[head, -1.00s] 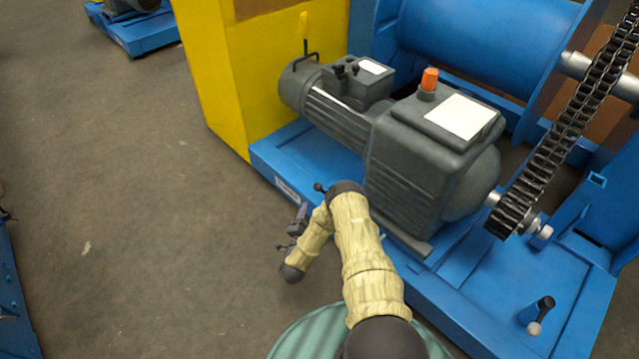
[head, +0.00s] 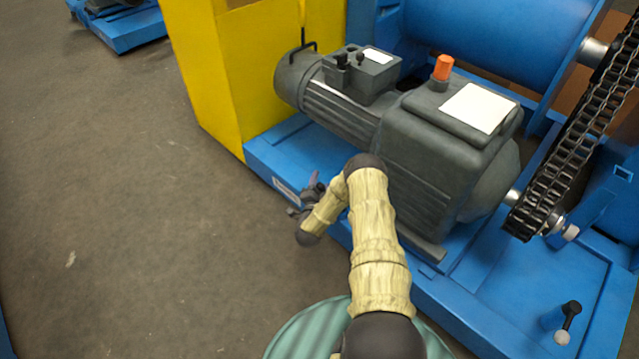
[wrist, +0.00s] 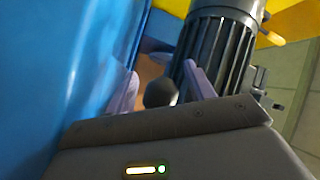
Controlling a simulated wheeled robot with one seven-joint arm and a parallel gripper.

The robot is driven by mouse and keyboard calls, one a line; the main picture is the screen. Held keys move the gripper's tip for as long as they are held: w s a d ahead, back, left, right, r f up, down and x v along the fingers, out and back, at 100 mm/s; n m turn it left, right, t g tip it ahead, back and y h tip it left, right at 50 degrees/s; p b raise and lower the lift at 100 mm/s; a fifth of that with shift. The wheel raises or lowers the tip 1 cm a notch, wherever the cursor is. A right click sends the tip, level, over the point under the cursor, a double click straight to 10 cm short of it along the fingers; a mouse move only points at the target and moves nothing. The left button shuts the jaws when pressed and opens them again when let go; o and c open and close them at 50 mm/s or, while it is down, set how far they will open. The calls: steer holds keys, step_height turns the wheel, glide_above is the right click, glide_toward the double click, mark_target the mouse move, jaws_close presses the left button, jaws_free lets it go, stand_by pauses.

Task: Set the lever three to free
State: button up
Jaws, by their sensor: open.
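My gripper (head: 308,195) is low beside the front edge of the blue machine base, in front of the grey motor. In the wrist view its two purple fingers (wrist: 163,86) are apart. A dark round knob (wrist: 160,93) shows between them, and I cannot tell whether either finger touches it. The knob's stem is hidden. Another lever (head: 568,318), black with a pale ball at its lower end, stands on the base at the lower right. No lever number or position mark is readable, so I cannot tell which is lever three.
The grey motor and gearbox (head: 430,155) with an orange cap stand on the blue base (head: 490,295), close to my arm. A chain (head: 570,150) runs at the right. A yellow cabinet (head: 215,80) stands behind. The floor (head: 120,230) on the left is clear.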

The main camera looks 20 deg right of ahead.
jaws_close()
steer(key=shift+d, duration=0.15)
